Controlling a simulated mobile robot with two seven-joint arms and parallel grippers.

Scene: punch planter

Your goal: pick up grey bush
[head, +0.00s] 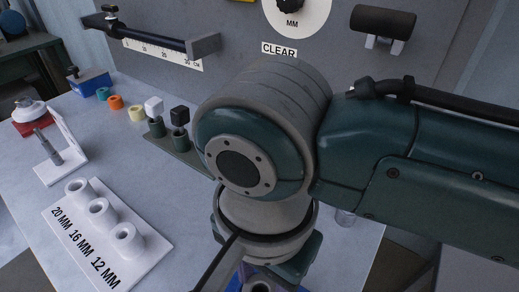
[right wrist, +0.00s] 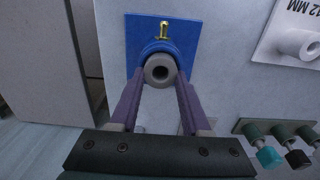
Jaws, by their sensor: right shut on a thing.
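The grey bush (right wrist: 160,69) shows in the right wrist view as a short grey ring with a dark bore. It sits at the blue round seat of a blue plate (right wrist: 139,32) that carries a small brass pin (right wrist: 164,30). My right gripper (right wrist: 160,82) is shut on the bush, one purple finger on each side. I cannot tell whether the bush is still inside the seat or just in front of it. In the head view my right arm covers most of this spot at the bottom middle. My left gripper is in neither view.
A white board (head: 150,270) marked 20, 16 and 12 MM carries three white sleeves. A green rack (head: 185,155) holds capped pieces behind my right arm. A white stand (head: 70,160) is at left. A grey panel (head: 235,70) rises behind.

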